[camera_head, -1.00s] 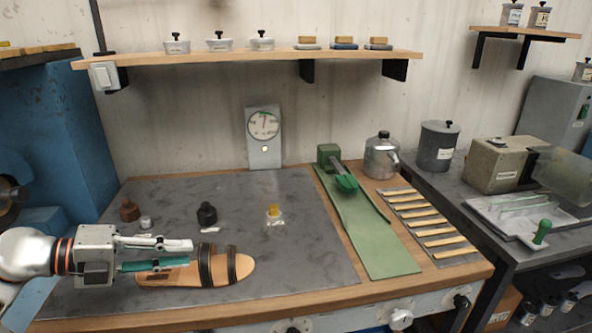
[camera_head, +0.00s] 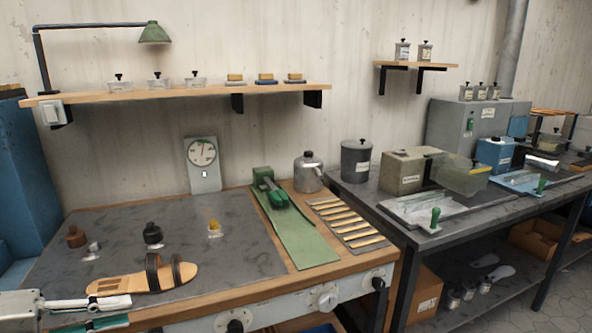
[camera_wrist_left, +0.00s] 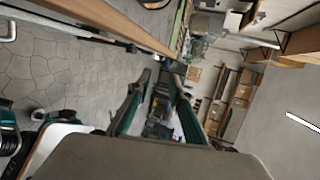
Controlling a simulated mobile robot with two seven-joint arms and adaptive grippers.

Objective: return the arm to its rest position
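My left gripper (camera_head: 128,311) is at the lower left corner of the head view, in front of the workbench (camera_head: 222,290) and partly cut off by the frame. In the left wrist view its green fingers (camera_wrist_left: 160,88) stand apart with nothing held between them. A tan sandal (camera_head: 128,281) with two dark straps lies flat on the bench's grey mat, behind the gripper and clear of it. My right gripper is in neither view.
The bench also holds a brown pot (camera_head: 76,237), a black pot (camera_head: 152,234), a yellow-topped jar (camera_head: 214,229), a green strip (camera_head: 295,238) and a metal pot (camera_head: 308,173). A second table (camera_head: 385,200) stands right. The left wrist view shows open tiled floor (camera_wrist_left: 60,55).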

